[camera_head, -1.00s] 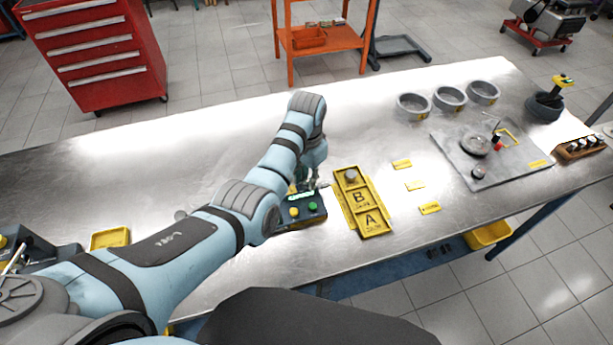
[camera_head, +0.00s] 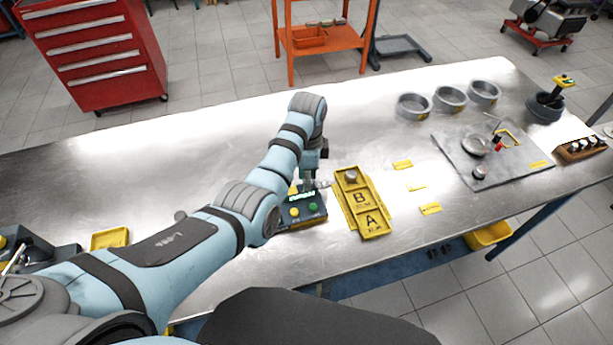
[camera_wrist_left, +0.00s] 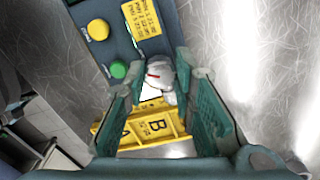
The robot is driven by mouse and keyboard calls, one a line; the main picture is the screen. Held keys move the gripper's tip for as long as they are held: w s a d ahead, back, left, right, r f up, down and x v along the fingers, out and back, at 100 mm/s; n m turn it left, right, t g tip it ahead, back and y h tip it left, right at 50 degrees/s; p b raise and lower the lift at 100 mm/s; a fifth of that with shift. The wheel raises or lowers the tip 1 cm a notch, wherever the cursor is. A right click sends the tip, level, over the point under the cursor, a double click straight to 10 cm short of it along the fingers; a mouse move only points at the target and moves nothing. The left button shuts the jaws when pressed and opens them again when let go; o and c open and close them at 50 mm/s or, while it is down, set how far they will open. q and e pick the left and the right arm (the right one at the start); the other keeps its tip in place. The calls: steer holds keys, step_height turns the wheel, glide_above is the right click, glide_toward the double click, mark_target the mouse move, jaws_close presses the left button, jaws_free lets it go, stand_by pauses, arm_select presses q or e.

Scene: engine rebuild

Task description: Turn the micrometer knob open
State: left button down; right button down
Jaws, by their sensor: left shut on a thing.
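The micrometer unit (camera_head: 301,214) is a dark box with a yellow button, a green button and a lit green display on the bench. My left gripper (camera_head: 314,184) is at its far right edge. In the left wrist view the pale grey knob (camera_wrist_left: 158,74), with a red mark on it, sits between the fingertips of my left gripper (camera_wrist_left: 155,82). The fingers are shut on it, and they hide its sides. The green button (camera_wrist_left: 118,69) and a yellow label (camera_wrist_left: 141,23) show on the box beside it. My right gripper is not in view.
A yellow A/B tray (camera_head: 378,228) lies just right of the unit, with a grey round part (camera_head: 351,176) at its far end. Several grey rings, including one (camera_head: 413,106), stand at the far right near a grey plate (camera_head: 508,175). The bench left of my arm is mostly clear.

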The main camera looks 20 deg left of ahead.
arm_select(q)
steer(key=shift+d+f+m, duration=0.15)
steer(key=shift+m, duration=0.25)
steer(key=c, duration=1.3)
jaws_free()
steer(key=shift+c, duration=0.2)
step_height(320, 180, up, 8)
steer(key=shift+f, duration=0.15)
